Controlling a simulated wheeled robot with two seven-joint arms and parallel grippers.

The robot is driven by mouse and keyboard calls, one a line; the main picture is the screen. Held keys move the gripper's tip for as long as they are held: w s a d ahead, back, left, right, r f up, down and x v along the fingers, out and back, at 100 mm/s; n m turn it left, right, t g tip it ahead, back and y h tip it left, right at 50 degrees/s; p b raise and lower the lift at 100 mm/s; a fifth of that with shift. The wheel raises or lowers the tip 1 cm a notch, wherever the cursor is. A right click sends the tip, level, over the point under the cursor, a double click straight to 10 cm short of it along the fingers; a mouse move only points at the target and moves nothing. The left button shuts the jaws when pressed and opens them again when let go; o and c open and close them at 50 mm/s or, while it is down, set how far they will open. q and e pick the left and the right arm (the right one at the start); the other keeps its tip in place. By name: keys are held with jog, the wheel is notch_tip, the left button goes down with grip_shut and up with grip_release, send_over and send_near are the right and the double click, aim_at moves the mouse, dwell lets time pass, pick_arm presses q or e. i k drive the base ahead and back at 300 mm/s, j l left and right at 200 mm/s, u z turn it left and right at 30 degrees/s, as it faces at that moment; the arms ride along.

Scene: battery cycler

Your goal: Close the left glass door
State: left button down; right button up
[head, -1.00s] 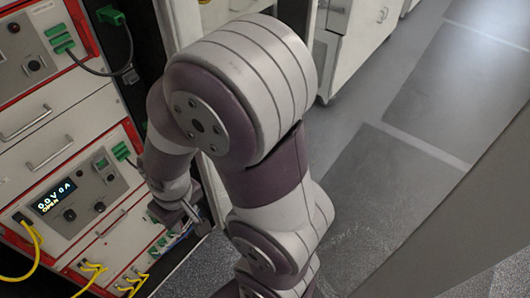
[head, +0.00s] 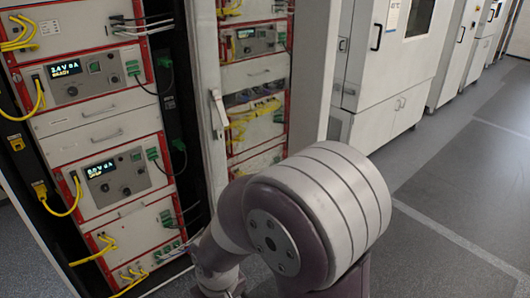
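The glass door shows a pale upright frame with a handle (head: 217,110) on its left stile (head: 207,75) and a wide right stile (head: 318,85). It stands open at an angle beside the rack (head: 92,128). Rack modules show in its pane (head: 262,75); I cannot tell whether they are reflected or seen through it. One of my arms, grey and purple, covers the lower middle and hides the door's lower right part. Its forearm runs down to the bottom edge, and no gripper fingers show. My other arm is not in view.
The rack holds several red-edged modules with yellow cables (head: 40,95) and green connectors. White cabinets (head: 385,75) stand behind the door on the right. The grey floor (head: 455,190) at the right is clear.

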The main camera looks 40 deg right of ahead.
aim_at(316, 29)
jog(key=k+l, duration=0.1)
jog(key=l, duration=0.4)
jog(key=k+l, duration=0.15)
jog(key=l, duration=0.35)
jog(key=k+l, duration=0.1)
jog(key=l, duration=0.35)
jog(key=k+l, duration=0.1)
jog(key=l, duration=0.4)
jog(key=k+l, duration=0.55)
jog(key=i+l, duration=0.2)
jog(key=l, duration=0.15)
jog(key=i+l+u, duration=0.1)
jog(key=l, duration=0.3)
jog(key=i+l, duration=0.5)
jog(key=l, duration=0.25)
jog(key=u, duration=0.05)
